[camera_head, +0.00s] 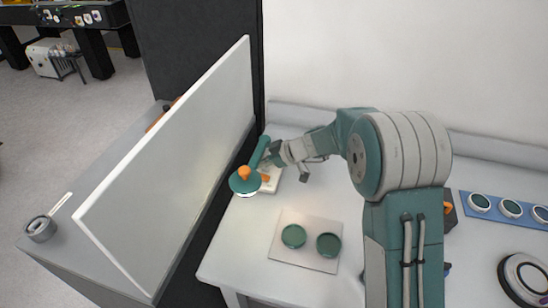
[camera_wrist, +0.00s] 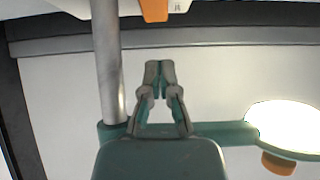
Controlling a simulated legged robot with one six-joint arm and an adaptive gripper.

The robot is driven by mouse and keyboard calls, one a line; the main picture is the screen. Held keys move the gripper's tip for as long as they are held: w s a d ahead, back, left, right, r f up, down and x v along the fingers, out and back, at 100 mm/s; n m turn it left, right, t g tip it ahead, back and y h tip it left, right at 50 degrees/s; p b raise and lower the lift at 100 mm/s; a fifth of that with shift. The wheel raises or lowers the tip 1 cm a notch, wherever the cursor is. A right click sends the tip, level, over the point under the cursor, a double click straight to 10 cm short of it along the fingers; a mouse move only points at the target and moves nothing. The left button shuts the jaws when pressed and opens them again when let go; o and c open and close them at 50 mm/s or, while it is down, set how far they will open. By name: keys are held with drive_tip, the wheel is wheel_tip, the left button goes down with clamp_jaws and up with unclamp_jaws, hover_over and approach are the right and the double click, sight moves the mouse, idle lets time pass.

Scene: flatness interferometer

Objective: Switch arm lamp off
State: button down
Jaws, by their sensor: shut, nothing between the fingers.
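The arm lamp has a round teal shade (camera_head: 243,184) with an orange knob on top, a teal arm (camera_head: 260,151) and a white base (camera_head: 271,184) with an orange part. In the wrist view its glowing white disc (camera_wrist: 290,125) is at the right and its grey post (camera_wrist: 107,65) at the left. An orange switch (camera_wrist: 153,9) shows on the base at the top edge, partly cut off. My gripper (camera_wrist: 159,66) is shut and empty, its fingertips pointing towards the switch, apparently short of it. In the head view the fingertips are mostly hidden near the lamp arm.
A white upright panel (camera_head: 170,170) stands left of the lamp. A plate (camera_head: 305,262) with two dark green discs lies in front on the white table (camera_head: 235,245). A blue tray (camera_head: 511,222) with several discs and a round device (camera_head: 526,278) are at the right.

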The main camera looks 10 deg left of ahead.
sight(266, 178)
drive_tip(key=shift+a+f, duration=0.1)
drive_tip(key=shift+f, duration=1.65)
drive_tip(key=shift+a+f+h, duration=0.15)
drive_tip(key=shift+f+h, duration=0.05)
drive_tip(key=shift+h, duration=0.1)
drive_tip(key=shift+d, duration=0.2)
drive_tip(key=shift+s+d+f, duration=0.1)
drive_tip(key=shift+s+d, duration=0.05)
drive_tip(key=shift+d, duration=0.55)
